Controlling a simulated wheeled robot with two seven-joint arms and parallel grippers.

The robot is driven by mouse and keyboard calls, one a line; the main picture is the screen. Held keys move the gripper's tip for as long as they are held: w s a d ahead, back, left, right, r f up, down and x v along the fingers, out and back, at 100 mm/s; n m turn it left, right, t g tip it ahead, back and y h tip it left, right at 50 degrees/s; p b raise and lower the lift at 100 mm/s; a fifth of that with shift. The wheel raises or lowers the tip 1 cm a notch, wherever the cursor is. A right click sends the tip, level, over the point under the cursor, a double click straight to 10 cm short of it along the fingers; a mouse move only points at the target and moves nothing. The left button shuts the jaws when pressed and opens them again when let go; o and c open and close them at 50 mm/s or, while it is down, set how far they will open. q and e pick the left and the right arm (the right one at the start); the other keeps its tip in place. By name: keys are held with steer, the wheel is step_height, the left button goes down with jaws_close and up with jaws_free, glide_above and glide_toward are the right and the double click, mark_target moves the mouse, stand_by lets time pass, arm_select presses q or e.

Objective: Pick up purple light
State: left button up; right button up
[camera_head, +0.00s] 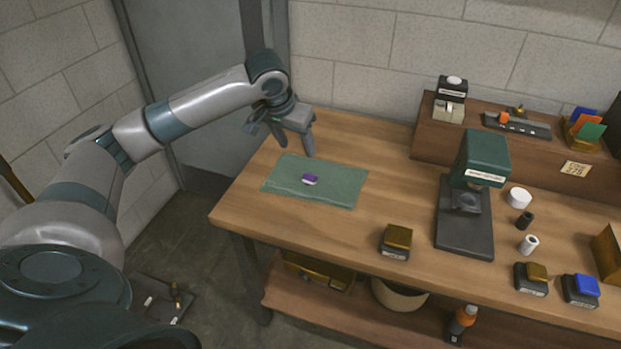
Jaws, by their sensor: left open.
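The purple light (310,178) is a small purple piece with a pale edge. It lies on the green mat (342,186) at the left part of the wooden table. My left gripper (296,143) is above the back edge of the mat, behind and slightly left of the purple light. Its fingers point down and are apart, with nothing seen between them. It does not touch the light. My right gripper is out of view.
A green-topped press (482,158) stands mid-table. A gold-topped block (397,239) sits right of the mat. White and black cylinders and a blue-topped block (581,289) lie to the right. A raised wooden shelf (435,142) runs along the wall. Bare tabletop surrounds the mat.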

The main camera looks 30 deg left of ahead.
arm_select(q)
steer(key=p, duration=0.3)
glide_above(309, 175)
steer(key=s, duration=0.2)
steer(key=f, duration=1.1)
steer(key=shift+s+d, duration=0.15)
steer(key=shift+s, duration=0.05)
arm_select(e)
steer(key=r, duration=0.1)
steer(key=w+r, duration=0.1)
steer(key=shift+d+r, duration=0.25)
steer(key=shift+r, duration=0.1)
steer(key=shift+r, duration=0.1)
arm_select(q)
steer(key=shift+w+f+p, duration=0.3)
steer(key=shift+f, duration=0.2)
steer(key=p+x, duration=0.1)
steer(key=x, duration=0.2)
steer(key=shift+w+f, duration=0.15)
steer(key=shift+f, duration=0.35)
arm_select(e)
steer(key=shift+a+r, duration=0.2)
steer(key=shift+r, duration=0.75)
